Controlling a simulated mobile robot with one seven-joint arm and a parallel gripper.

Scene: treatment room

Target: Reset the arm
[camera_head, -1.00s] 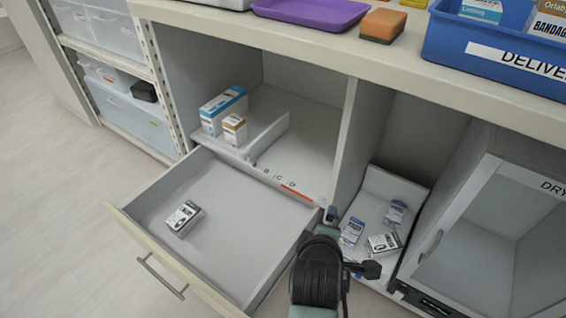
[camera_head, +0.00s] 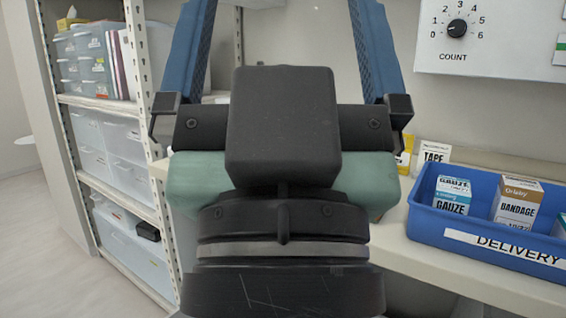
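My gripper (camera_head: 283,60) is raised large in front of the camera and points upward. Its two blue fingers stand wide apart with nothing seen between them, so it is open and empty. My black and green wrist fills the middle of the view. It hides much of the counter (camera_head: 470,280) and whatever lies behind it. The drawer and the compartments under the counter are not in view now.
A blue delivery bin (camera_head: 420,218) on the right of the counter holds a gauze box (camera_head: 452,196) and a bandage box (camera_head: 515,203). A tape box (camera_head: 434,153) stands behind it. A shelf rack (camera_head: 143,120) with clear bins is at left. A count dial (camera_head: 457,28) is on the wall panel.

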